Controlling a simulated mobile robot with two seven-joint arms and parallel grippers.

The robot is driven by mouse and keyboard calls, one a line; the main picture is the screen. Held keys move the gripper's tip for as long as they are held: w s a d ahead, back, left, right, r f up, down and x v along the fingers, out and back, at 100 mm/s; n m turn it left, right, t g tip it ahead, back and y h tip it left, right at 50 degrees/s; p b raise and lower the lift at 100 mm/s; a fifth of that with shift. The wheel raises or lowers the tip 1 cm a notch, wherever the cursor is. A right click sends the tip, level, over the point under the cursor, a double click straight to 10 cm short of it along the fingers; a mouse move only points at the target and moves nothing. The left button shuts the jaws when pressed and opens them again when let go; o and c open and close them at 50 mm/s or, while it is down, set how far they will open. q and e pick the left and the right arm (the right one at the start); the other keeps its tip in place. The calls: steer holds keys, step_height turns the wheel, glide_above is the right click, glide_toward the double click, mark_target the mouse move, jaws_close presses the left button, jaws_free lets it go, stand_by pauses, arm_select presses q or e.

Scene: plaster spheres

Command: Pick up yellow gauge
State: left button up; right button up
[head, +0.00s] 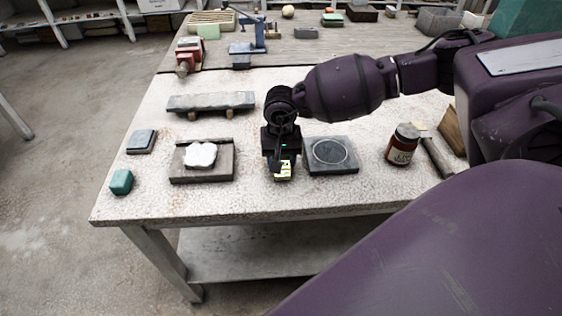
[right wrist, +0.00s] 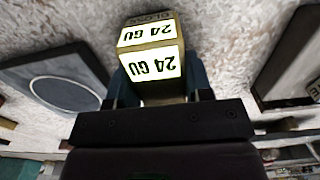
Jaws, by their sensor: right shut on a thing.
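I cannot tell whether the gauge touches the table. My left gripper is not in view.
A dark plate with a circle (head: 333,154) lies right of the gripper; a tray (head: 228,171) with a white lump (head: 200,154) lies left. A red-brown jar (head: 402,146) stands further right. A grey slab (head: 211,102) lies behind. The table's front strip (head: 240,203) is clear.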

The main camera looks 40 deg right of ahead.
step_height(320, 180, up, 21)
steer(key=p, duration=0.1)
steer(key=shift+f, duration=0.2)
stand_by(0.4)
